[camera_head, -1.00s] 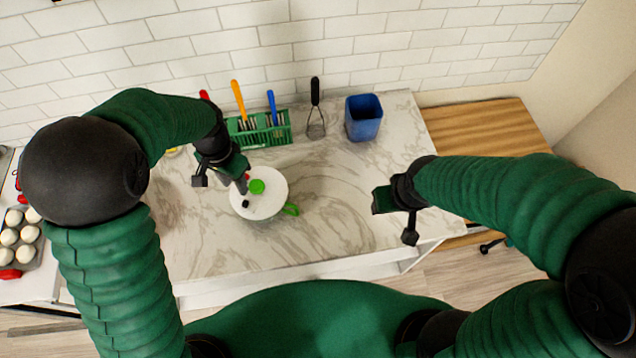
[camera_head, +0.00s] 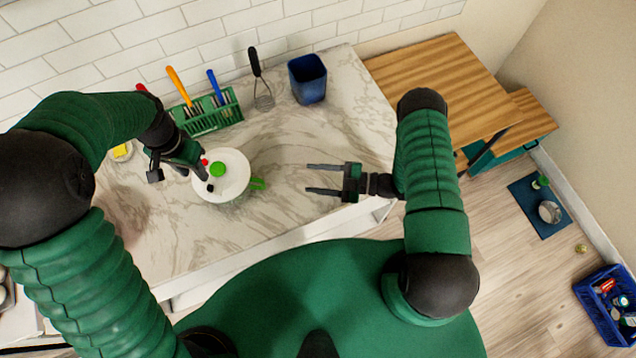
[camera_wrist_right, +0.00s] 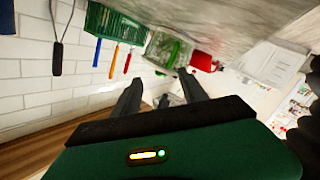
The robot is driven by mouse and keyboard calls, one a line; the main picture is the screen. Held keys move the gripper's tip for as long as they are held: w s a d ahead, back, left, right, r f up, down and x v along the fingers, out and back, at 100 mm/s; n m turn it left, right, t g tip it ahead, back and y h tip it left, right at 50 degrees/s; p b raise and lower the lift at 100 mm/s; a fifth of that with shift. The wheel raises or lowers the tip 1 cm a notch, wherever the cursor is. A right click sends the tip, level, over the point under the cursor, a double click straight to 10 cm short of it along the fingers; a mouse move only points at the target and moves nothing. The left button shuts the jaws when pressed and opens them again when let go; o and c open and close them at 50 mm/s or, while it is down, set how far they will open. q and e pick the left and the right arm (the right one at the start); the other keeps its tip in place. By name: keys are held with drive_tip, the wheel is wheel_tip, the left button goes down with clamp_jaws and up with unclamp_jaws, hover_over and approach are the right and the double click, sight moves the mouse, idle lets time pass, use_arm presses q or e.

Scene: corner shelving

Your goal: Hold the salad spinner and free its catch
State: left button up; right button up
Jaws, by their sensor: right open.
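The salad spinner (camera_head: 236,174) stands on the marble counter, its round white lid facing up. The lid has a green knob (camera_head: 217,169) and a small black piece (camera_head: 210,188); a green handle (camera_head: 257,184) sticks out at its right side. My left gripper (camera_head: 203,173) is at the lid's left edge, and its fingertips overlap the lid in view. Whether they grip anything is hidden. My right gripper (camera_head: 308,178) is open and empty to the right of the spinner, its fingers pointing left towards the handle with a clear gap between. In the right wrist view its two fingers are spread.
A green rack (camera_head: 210,115) with coloured-handled utensils stands behind the spinner. A black-handled whisk (camera_head: 262,90) and a blue bin (camera_head: 307,80) are at the back. Counter between my right gripper and the spinner is clear. A wooden surface (camera_head: 435,80) lies to the right.

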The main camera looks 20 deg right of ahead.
drive_tip(key=shift+s+a+y, duration=0.25)
drive_tip(key=shift+s+y, duration=0.25)
drive_tip(key=shift+s, duration=0.2)
drive_tip(key=shift+a, duration=0.2)
drive_tip(key=x, duration=0.5)
drive_tip(key=shift+w+a+r, duration=0.15)
drive_tip(key=x, duration=1)
drive_tip(key=shift+a, duration=0.45)
drive_tip(key=shift+d, duration=0.4)
drive_tip(key=c, duration=0.3)
use_arm(q)
drive_tip(key=shift+w+d+f, duration=0.1)
drive_tip(key=shift+w+d, duration=0.1)
use_arm(e)
drive_tip(key=shift+a, duration=0.25)
clamp_jaws()
use_arm(q)
drive_tip(key=shift+d, duration=0.1)
